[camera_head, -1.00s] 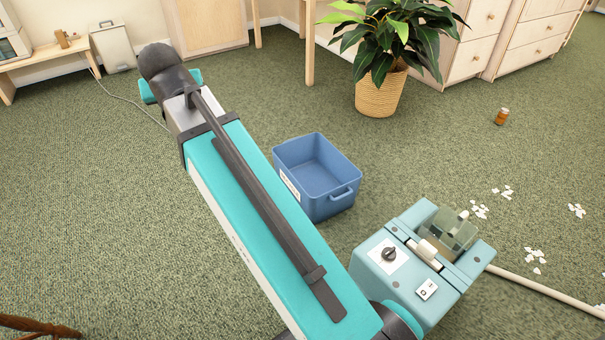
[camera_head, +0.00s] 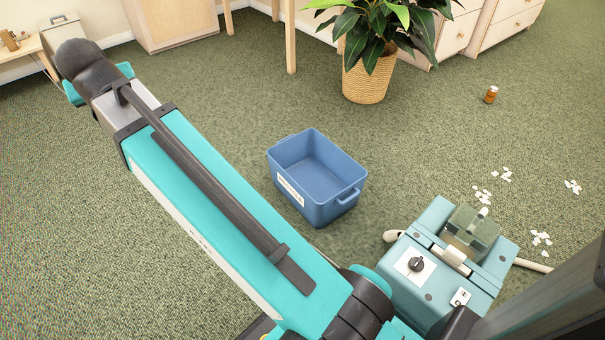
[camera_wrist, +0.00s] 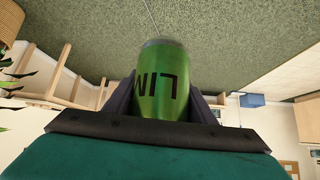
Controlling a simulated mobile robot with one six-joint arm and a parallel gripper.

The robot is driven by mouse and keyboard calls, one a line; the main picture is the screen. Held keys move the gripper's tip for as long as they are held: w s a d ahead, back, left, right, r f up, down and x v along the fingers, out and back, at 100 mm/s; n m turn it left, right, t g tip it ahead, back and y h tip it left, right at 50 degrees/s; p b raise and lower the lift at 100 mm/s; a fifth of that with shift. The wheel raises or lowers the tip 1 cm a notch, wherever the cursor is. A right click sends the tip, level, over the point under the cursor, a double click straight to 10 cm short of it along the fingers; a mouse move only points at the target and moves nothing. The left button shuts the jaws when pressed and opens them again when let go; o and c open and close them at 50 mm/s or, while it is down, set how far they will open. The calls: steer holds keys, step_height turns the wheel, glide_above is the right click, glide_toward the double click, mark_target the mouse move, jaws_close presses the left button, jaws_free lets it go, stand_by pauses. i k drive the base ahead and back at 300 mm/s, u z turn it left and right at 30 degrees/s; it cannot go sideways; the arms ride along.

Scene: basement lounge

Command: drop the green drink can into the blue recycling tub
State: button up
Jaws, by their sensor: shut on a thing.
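The green drink can (camera_wrist: 160,85) with dark lettering fills the middle of the wrist view. My gripper (camera_wrist: 162,100) is shut on it, with a dark finger on each side. The blue recycling tub (camera_head: 325,209) stands on the carpet in the middle of the head view. It has a white label and a handle, and its visible inside looks empty. My arm reaches to the upper left of the head view, left of the tub. The gripper's jaws and the can are hidden in that view.
A potted plant (camera_head: 366,82) stands behind the tub. A brown bottle (camera_head: 491,95) and white paper scraps (camera_head: 541,238) lie to the right. A pale rod (camera_head: 393,236) lies on the floor, partly hidden. Carpet between tub and plant is clear.

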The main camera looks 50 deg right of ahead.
mark_target(316, 185)
steer(key=u, duration=0.15)
steer(key=i, duration=0.9)
steer(key=u, duration=0.1)
